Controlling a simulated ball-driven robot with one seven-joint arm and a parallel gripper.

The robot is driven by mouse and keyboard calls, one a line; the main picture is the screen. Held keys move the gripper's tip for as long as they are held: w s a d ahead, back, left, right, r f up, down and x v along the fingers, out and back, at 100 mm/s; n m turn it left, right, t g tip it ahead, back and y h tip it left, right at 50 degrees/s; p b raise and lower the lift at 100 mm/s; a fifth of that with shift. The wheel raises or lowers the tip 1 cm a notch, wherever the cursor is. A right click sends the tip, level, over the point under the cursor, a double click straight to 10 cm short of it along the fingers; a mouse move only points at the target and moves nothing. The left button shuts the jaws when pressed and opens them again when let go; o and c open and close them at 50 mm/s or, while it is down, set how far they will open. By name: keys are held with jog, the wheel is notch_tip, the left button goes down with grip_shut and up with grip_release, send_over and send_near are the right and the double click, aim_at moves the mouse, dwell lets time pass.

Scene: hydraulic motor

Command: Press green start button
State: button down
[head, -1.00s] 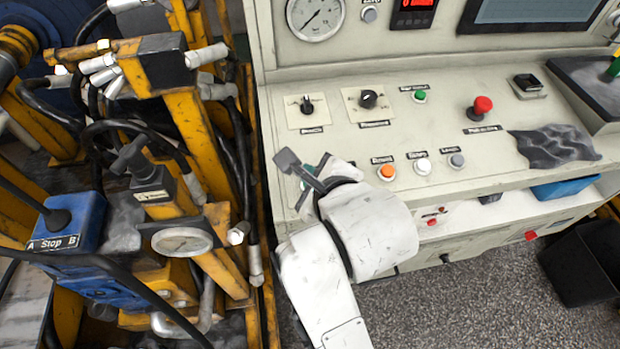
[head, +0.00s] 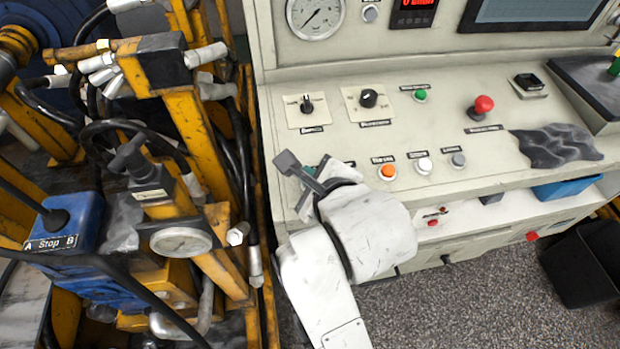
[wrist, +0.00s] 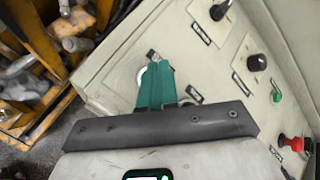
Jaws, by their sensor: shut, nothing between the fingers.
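A green button (head: 420,95) stands on the sloped control panel, right of two black rotary knobs. It also shows in the wrist view (wrist: 277,96), at the right. My gripper (wrist: 154,62) has teal fingers, shut and empty, pointing down at the panel's left front part.
Orange (head: 387,171), white (head: 424,166) and grey (head: 457,160) buttons line the panel front, right of my wrist. A red mushroom button (head: 484,104) stands farther right, near a dark cloth (head: 555,146). Yellow machinery with hoses (head: 190,130) crowds the left.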

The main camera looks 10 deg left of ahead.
jog(key=shift+f, duration=0.4)
dwell(0.6)
jog(key=shift+r, duration=0.15)
jog(key=shift+r+p, duration=0.45)
jog(key=shift+r, duration=0.25)
jog(key=r+p, duration=0.2)
jog(key=r, duration=0.1)
jog(key=s+r+p, duration=0.1)
jog(key=r+p, duration=0.1)
jog(key=shift+d, duration=0.15)
dwell(0.8)
